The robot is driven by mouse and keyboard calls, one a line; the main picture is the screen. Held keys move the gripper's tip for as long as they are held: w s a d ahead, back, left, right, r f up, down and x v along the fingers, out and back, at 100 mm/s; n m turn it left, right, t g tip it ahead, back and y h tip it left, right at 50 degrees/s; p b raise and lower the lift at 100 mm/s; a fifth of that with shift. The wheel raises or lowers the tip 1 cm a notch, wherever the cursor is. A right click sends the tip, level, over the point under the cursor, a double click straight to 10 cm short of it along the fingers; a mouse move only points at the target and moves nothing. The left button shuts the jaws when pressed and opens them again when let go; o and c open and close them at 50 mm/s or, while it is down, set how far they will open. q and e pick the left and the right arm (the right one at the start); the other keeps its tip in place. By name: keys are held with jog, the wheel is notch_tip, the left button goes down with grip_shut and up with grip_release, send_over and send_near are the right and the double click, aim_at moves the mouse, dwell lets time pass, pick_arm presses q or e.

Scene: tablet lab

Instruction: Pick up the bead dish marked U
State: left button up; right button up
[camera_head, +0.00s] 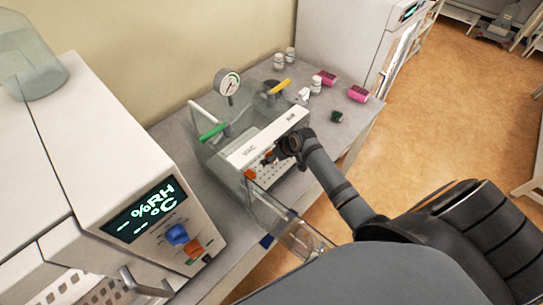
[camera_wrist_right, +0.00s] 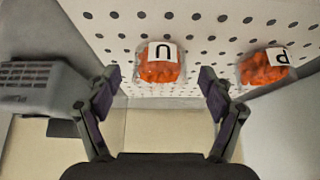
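The bead dish marked U (camera_wrist_right: 160,68) holds orange beads and has a white label with a black U. It sits on a white perforated shelf (camera_wrist_right: 120,30). A similar bead dish marked P (camera_wrist_right: 264,68) sits to its right. My right gripper (camera_wrist_right: 160,84) is open, its fingers on either side of the U dish in the picture, with nothing held. In the head view my right gripper (camera_head: 272,157) reaches into a clear-walled chamber (camera_head: 219,155). An orange dish (camera_head: 250,173) shows beside it, its letter too small to read. My left gripper is not in view.
The chamber has a white panel (camera_head: 250,149), a gauge (camera_head: 229,84), green (camera_head: 213,132) and yellow (camera_head: 279,87) valve handles, and an open clear door (camera_head: 287,224). A large white instrument (camera_head: 100,150) stands left. Vials (camera_head: 315,85) and pink items (camera_head: 358,94) lie behind.

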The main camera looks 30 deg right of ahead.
jog(key=c, duration=1.2)
jog(key=shift+b, duration=0.35)
jog(key=s+d+b, duration=0.1)
jog(key=s, duration=0.2)
jog(key=s+d+b, duration=0.1)
jog(key=s, duration=0.2)
jog(key=s+d+b, duration=0.1)
jog(key=s, duration=0.2)
jog(key=shift+s+d, duration=0.3)
jog(key=shift+s, duration=0.05)
jog(key=shift+s+d+r+p, duration=0.1)
jog(key=shift+s+d+p, duration=0.25)
jog(key=shift+s, duration=0.85)
jog(key=shift+s+d+f+p, duration=0.15)
jog(key=shift+s+d, duration=0.35)
jog(key=shift+s, duration=0.75)
jog(key=shift+s+d+r+p, duration=0.15)
jog(key=shift+s+d+p, duration=0.2)
jog(key=shift+s, duration=0.85)
